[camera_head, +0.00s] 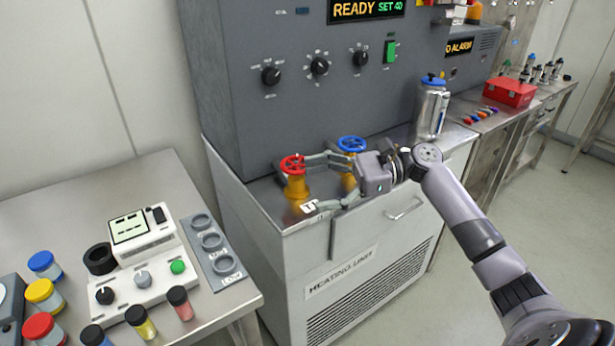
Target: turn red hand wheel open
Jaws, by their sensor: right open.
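The red hand wheel (292,163) sits on top of a yellow valve body (297,188) on the steel top of the heating unit. My right gripper (306,182) is open, reaching in from the right. One finger lies behind, close to the right side of the red wheel; the other is lower, in front of the yellow body near a small white tag (308,207). I cannot tell whether either finger touches the valve. My left gripper is not in view.
A blue hand wheel (351,144) on a second yellow valve stands just behind my right gripper. A grey control cabinet (300,90) rises behind. A metal flask (431,108) stands to the right. A table (150,175) with jars and an instrument is at left.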

